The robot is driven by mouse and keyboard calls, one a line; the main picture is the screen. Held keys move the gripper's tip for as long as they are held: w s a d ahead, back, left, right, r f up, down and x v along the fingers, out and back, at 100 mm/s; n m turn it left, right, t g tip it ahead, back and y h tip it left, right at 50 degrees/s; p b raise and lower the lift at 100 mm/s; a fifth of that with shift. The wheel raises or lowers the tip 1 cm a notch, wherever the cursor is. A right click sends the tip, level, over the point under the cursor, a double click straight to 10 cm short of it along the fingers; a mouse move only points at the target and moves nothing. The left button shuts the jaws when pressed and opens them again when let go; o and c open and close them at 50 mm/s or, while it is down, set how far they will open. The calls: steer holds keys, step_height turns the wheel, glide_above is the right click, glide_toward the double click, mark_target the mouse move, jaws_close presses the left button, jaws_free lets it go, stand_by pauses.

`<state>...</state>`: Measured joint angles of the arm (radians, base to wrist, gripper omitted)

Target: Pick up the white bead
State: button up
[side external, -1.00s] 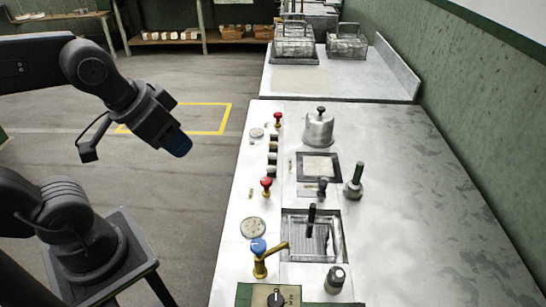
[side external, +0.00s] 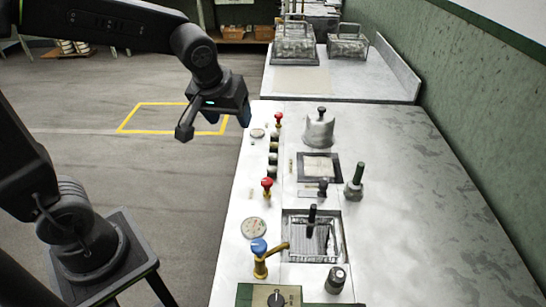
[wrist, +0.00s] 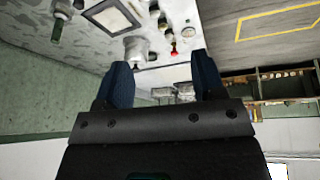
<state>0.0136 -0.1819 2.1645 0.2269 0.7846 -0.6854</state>
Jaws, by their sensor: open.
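I cannot make out a white bead in either view; it may be too small or hidden. My gripper (side external: 245,113) is in the air at the left edge of the metal bench (side external: 410,190), near its far end. In the wrist view my gripper (wrist: 160,65) shows two blue fingers spread apart with nothing between them. The wrist view looks over the bench, which appears upside down.
The bench carries red-topped knobs (side external: 267,183), a domed metal pot (side external: 319,131), a square basin (side external: 330,252), a green-handled lever (side external: 357,174) and a blue-topped tap (side external: 259,246). Wire baskets (side external: 295,45) stand behind. The bench's right side is clear.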

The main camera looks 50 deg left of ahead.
steer(key=w+a+f+n+y, duration=0.1)
steer(key=w+f+n, duration=0.4)
steer(key=w+f, duration=0.5)
glide_above(273, 155)
steer(key=s+d, duration=0.1)
steer(key=s, duration=0.2)
steer(key=shift+g, duration=0.4)
steer(key=f, duration=0.6)
steer(key=shift+w+d+f, duration=0.1)
steer(key=shift+d+f, duration=0.1)
steer(key=shift+f, duration=0.05)
steer(key=shift+w+x, duration=0.15)
steer(key=shift+x, duration=1.3)
steer(key=shift+w+x, duration=0.15)
steer(key=shift+x, duration=1.35)
steer(key=shift+d+r, duration=0.1)
steer(key=shift+d, duration=0.05)
steer(key=c, duration=1.2)
jaws_close()
